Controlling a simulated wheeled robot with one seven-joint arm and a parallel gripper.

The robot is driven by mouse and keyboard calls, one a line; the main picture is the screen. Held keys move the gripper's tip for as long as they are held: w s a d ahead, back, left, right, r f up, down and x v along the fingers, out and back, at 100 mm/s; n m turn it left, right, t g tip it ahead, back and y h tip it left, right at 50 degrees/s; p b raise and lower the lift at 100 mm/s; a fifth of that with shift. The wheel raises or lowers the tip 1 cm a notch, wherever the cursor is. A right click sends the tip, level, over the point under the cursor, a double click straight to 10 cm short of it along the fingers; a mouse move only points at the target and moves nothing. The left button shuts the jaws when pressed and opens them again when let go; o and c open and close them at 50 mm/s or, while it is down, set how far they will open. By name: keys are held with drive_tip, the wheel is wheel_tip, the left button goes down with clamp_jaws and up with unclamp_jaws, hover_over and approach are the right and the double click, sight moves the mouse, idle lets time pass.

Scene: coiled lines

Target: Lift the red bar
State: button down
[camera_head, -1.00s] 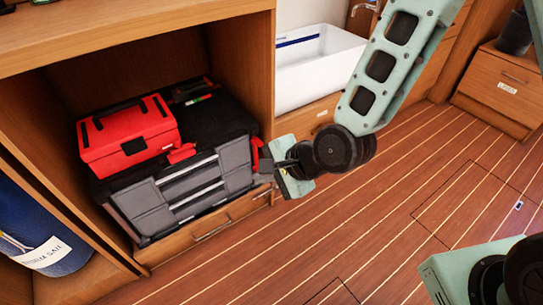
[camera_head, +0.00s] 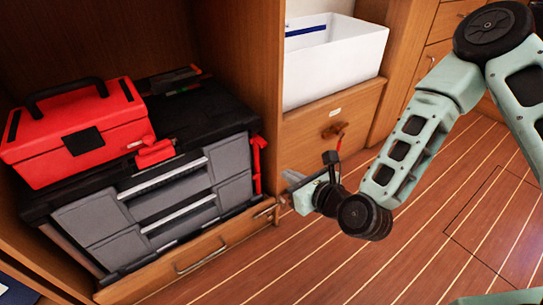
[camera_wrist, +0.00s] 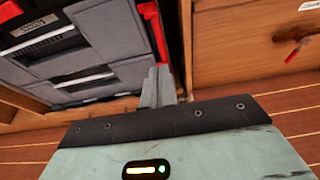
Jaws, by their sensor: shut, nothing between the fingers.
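A red upright bar (camera_head: 257,163) runs down the right side of the black-and-grey toolbox (camera_head: 205,215) in the cubby. In the wrist view the bar (camera_wrist: 153,27) is just beyond and above my fingertips. A second red piece (camera_head: 339,137) is at a knob on the wooden drawer front; it also shows at the right of the wrist view (camera_wrist: 297,48). I cannot tell which of these the task means. My gripper (camera_head: 289,178) is shut and empty, low in front of the cubby's right edge. Its grey fingers (camera_wrist: 157,84) are together in the wrist view.
A red case (camera_head: 75,135) with a black handle sits on the toolbox. A wooden drawer with a metal handle (camera_head: 200,259) is below. A white basin (camera_head: 335,60) stands at the right. The striped floor (camera_head: 400,255) is open.

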sight(259, 139)
idle(0.3)
drive_tip(key=b+x, duration=0.5)
drive_tip(key=x, duration=0.5)
drive_tip(key=shift+r+b, duration=0.6)
drive_tip(key=shift+r, duration=1.35)
drive_tip(key=shift+r, duration=0.1)
wheel_tip(259, 139, up, 3)
drive_tip(key=p, duration=0.3)
drive_tip(key=shift+w, duration=0.1)
